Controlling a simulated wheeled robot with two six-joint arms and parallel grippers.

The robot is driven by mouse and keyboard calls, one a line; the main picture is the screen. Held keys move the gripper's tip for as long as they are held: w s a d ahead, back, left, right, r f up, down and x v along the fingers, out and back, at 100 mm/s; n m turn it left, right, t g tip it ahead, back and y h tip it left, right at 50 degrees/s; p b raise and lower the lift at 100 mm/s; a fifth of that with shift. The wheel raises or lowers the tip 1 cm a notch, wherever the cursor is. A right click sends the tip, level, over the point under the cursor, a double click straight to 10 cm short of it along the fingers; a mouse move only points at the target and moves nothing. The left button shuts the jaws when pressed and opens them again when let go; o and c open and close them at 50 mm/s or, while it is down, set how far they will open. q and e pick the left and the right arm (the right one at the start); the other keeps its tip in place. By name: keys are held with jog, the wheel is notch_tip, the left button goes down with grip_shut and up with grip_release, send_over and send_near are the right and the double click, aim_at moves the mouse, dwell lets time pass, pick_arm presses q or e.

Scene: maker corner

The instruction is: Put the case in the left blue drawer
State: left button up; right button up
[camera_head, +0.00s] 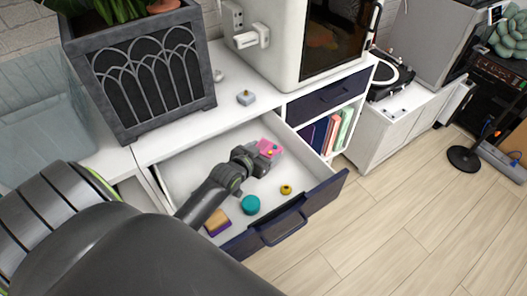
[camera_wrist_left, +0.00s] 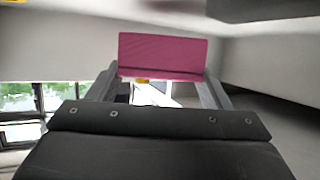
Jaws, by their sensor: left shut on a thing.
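The case, a pink-magenta flat box (camera_head: 270,147), is held by my left gripper (camera_head: 262,155) over the inside of the open left blue drawer (camera_head: 327,194). In the left wrist view the case (camera_wrist_left: 163,53) sits between the two grey fingers (camera_wrist_left: 160,90), which are shut on it. Whether the case touches the drawer floor, I cannot tell. The drawer is pulled well out and has a white inside and a dark blue front with a handle. My left arm hides part of the drawer. My right gripper is not in view.
The drawer also holds a teal round thing (camera_head: 250,204), a small yellow thing (camera_head: 286,189) and an orange and purple block (camera_head: 217,222). A grey planter (camera_head: 140,70) and a white machine (camera_head: 275,50) stand on the cabinet. A second blue drawer (camera_head: 328,96) is closed.

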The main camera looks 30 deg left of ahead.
pick_arm(q)
jog(key=shift+f, duration=0.6)
jog(key=o, duration=1.1)
jog(key=shift+r, duration=0.15)
jog(key=shift+r, duration=0.45)
jog(key=shift+s+r, duration=0.2)
jog(key=shift+s, duration=0.1)
jog(key=p+v, duration=0.1)
jog(key=v, duration=1)
jog(key=shift+s, duration=0.15)
jog(key=shift+r, duration=0.1)
